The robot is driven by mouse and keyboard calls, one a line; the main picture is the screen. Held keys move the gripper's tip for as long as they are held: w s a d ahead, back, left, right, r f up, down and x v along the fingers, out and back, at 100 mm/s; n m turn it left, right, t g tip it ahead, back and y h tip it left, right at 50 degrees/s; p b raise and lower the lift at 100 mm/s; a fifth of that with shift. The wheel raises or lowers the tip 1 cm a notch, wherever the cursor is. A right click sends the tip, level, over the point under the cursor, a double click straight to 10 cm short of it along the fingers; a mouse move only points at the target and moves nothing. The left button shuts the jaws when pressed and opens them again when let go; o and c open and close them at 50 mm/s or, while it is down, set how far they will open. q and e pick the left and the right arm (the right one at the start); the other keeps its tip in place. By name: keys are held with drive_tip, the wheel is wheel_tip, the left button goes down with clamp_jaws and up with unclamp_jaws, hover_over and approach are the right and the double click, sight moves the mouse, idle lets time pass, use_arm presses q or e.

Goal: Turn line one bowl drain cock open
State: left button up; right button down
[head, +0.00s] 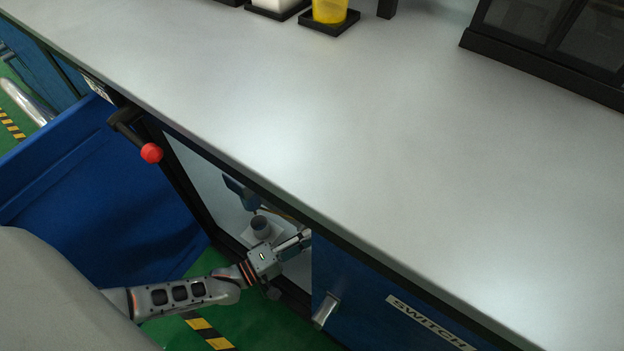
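My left arm comes in from the left and reaches into an open bay under the counter. My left gripper (293,245) is at the right side of that bay, beside the blue panel. Its fingertips are partly hidden, and I cannot tell whether they hold anything. A blue fitting (240,191) hangs in the bay, partly cut off by the counter edge. Below it a grey round cup (261,226) stands on a white block. I cannot make out a drain cock handle for certain. My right gripper is not in view.
A black lever with a red knob (151,153) sticks out under the counter (330,150) edge. A blue bin (110,200) stands at left. A blue panel labelled SWITCH (430,322) has a metal handle (326,310). The countertop is mostly clear; a yellow container (329,10) stands at the back.

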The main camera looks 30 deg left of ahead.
use_arm(q)
drive_tip(key=v, duration=0.7)
drive_tip(key=shift+s, duration=0.25)
idle(0.3)
